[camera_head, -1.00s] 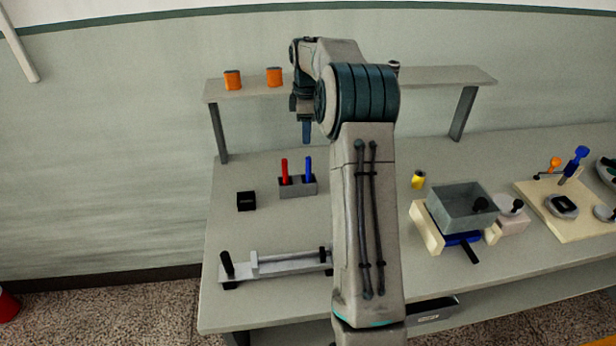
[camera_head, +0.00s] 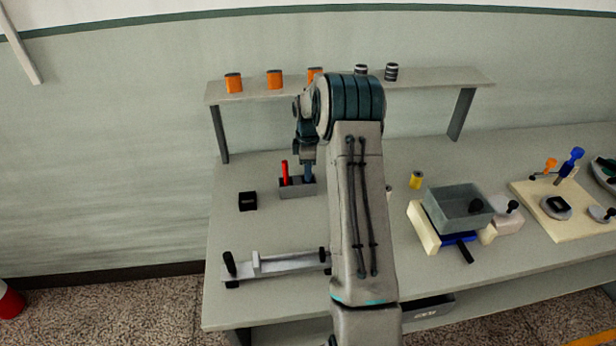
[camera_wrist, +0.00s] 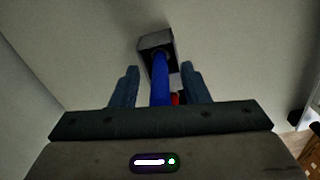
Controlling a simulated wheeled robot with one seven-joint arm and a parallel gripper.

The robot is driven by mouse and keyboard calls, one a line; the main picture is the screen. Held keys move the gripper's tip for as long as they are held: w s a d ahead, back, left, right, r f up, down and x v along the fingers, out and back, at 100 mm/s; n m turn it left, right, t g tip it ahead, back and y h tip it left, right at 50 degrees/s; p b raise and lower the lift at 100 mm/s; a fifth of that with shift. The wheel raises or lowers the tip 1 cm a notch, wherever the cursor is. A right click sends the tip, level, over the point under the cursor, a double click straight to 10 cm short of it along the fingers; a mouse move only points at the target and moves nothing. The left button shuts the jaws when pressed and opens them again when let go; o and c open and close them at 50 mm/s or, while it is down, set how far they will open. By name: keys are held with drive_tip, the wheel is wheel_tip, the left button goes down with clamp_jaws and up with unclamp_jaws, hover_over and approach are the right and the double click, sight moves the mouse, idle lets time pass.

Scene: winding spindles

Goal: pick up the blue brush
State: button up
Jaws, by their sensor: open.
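The blue brush (camera_wrist: 160,78) stands upright in a grey holder block (camera_head: 298,190). In the wrist view it lies between the two fingers of my gripper (camera_wrist: 160,88), with a gap on each side. My gripper (camera_head: 308,172) is open and has come down over the brush from above; in the head view it hides most of the brush. A red brush (camera_head: 285,172) stands beside it in the left part of the same holder, and a bit of its red shows near the right finger in the wrist view (camera_wrist: 176,98).
A small black box (camera_head: 247,201) sits left of the holder. A grey rail fixture (camera_head: 285,263) lies in front. A shelf (camera_head: 430,80) with orange and striped spools stands behind. A yellow spool (camera_head: 416,180) and a grey bin (camera_head: 455,213) are to the right of my arm.

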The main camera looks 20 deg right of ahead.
drive_tip(key=shift+f, duration=0.1)
drive_tip(key=shift+c, duration=0.2)
clamp_jaws()
